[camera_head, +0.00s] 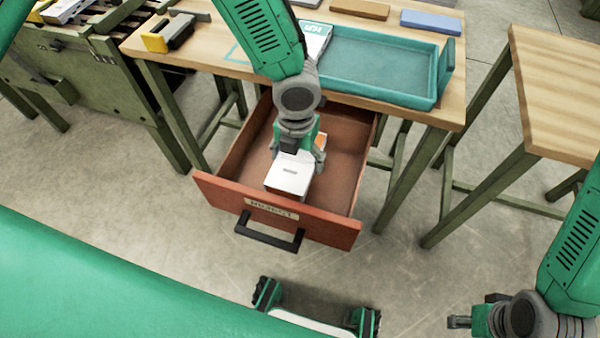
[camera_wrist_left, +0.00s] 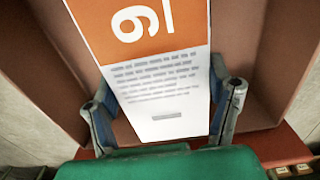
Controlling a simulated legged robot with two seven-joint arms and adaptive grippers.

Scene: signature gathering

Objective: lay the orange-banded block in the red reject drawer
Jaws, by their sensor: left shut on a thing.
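The orange-banded block (camera_head: 288,178) is white with an orange end. In the wrist view the block (camera_wrist_left: 160,95) shows an orange band with a number and lines of print. My left gripper (camera_head: 300,155) is shut on it, with one finger at each side in the wrist view (camera_wrist_left: 163,100). The red reject drawer (camera_head: 343,190) is pulled open under the table. The block is within the drawer's outline, near its front; I cannot tell whether it touches the floor. My right gripper (camera_head: 462,321) is at the lower right, away from the drawer; its opening is unclear.
The drawer front (camera_head: 325,227) carries a label and a black handle (camera_head: 268,235). The table (camera_head: 235,68) above holds a teal tray (camera_head: 375,68), a black-and-yellow item (camera_head: 170,36), and brown and blue blocks. Another wooden table (camera_head: 560,90) stands at right. Drawer space right of the block is clear.

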